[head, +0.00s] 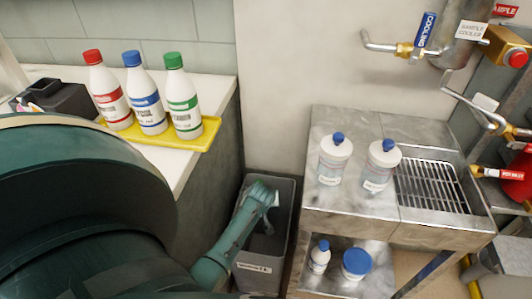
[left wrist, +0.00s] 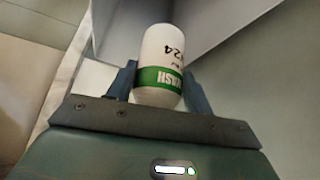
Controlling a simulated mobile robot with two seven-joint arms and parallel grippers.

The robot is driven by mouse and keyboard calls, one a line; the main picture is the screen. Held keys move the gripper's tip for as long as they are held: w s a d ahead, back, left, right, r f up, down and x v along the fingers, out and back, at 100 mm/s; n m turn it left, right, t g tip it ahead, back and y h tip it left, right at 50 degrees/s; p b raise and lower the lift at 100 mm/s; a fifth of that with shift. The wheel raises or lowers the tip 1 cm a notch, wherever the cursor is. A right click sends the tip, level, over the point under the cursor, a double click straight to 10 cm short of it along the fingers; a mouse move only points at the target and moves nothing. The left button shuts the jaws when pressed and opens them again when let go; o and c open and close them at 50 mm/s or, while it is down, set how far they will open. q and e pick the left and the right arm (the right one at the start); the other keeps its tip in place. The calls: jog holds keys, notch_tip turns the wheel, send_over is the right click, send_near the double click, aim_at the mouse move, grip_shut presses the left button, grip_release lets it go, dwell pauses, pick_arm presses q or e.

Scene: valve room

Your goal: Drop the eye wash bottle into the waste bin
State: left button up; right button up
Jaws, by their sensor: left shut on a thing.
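The eye wash bottle (left wrist: 160,60), white with a green band reading "WASH", is between the fingers of my left gripper (left wrist: 160,85) in the left wrist view. The gripper is shut on it. In the head view my left gripper (head: 262,200) reaches down into the mouth of the grey waste bin (head: 258,282), and the bottle is hidden there. The bin stands on the floor between the counter and the steel sink stand. My right gripper is not in view.
Red-, blue- and green-capped bottles stand on a yellow tray (head: 208,138) on the white counter (head: 205,85). The steel sink stand (head: 350,122) right of the bin holds two blue-capped bottles, with two more containers on its lower shelf. Pipes and valves (head: 405,49) are at upper right.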

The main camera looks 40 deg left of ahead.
pick_arm(q)
jog(key=shift+f+b, duration=0.4)
jog(key=shift+f, duration=0.35)
jog(key=shift+f+b, duration=0.3)
jog(key=shift+b, duration=0.1)
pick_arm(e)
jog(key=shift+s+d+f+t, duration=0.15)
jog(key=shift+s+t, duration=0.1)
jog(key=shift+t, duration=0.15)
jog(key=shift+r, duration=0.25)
pick_arm(q)
jog(key=o, duration=1)
jog(key=shift+o, duration=1.3)
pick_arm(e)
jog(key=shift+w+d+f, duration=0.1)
